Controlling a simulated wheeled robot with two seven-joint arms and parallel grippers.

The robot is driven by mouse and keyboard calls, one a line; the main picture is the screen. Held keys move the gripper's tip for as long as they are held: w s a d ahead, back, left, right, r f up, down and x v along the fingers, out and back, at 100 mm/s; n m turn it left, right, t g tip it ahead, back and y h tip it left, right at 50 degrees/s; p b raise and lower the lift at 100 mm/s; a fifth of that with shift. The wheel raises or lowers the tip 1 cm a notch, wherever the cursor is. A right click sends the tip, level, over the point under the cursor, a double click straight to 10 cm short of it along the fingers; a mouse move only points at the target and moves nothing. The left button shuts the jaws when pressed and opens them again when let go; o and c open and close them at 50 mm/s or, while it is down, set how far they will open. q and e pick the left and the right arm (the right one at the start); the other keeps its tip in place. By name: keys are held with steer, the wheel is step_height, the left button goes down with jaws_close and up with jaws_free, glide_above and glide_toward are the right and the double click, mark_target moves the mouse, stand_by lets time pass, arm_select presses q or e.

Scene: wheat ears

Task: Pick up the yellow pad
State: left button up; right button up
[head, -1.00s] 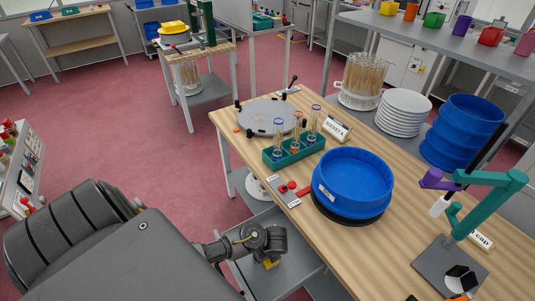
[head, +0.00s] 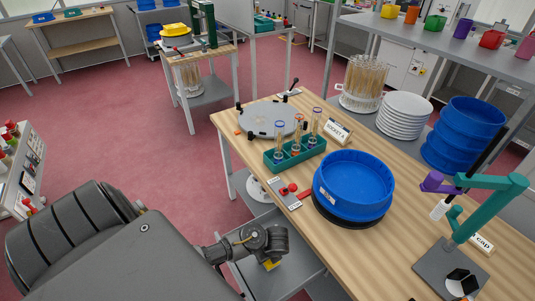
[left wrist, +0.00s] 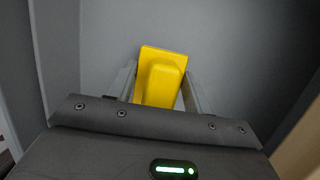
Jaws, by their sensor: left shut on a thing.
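The yellow pad (left wrist: 162,77) is a small yellow block with a raised middle, seen in the left wrist view between the fingers of my left gripper (left wrist: 160,90). The gripper is shut on it, with one finger at each side. Grey surfaces lie behind and around the pad. In the head view only a small yellow patch of the pad (head: 271,265) shows below my left wrist, over the grey lower shelf. Its lower part and the fingers are hidden there. My right gripper is not in view.
The wooden table (head: 405,218) stands just right of my left arm, above the grey shelf (head: 300,268). On it are a blue bowl (head: 352,190), a green tube rack (head: 280,160), a round grey plate (head: 262,120) and a teal-and-purple stand (head: 500,195).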

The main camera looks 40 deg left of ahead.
arm_select(q)
steer(key=s+a+r+p, duration=0.1)
steer(key=s+r, duration=0.2)
steer(key=s, duration=0.1)
steer(key=s+a+r+p, duration=0.1)
steer(key=s+r, duration=0.3)
steer(key=s+a+r+p, duration=0.1)
steer(key=s+a+r, duration=0.1)
steer(key=s+r, duration=0.2)
steer(key=shift+s+a, duration=0.1)
steer(key=shift+s, duration=0.05)
steer(key=shift+s+a+r+p, duration=0.2)
steer(key=shift+s+r+p, duration=0.1)
steer(key=shift+s, duration=0.25)
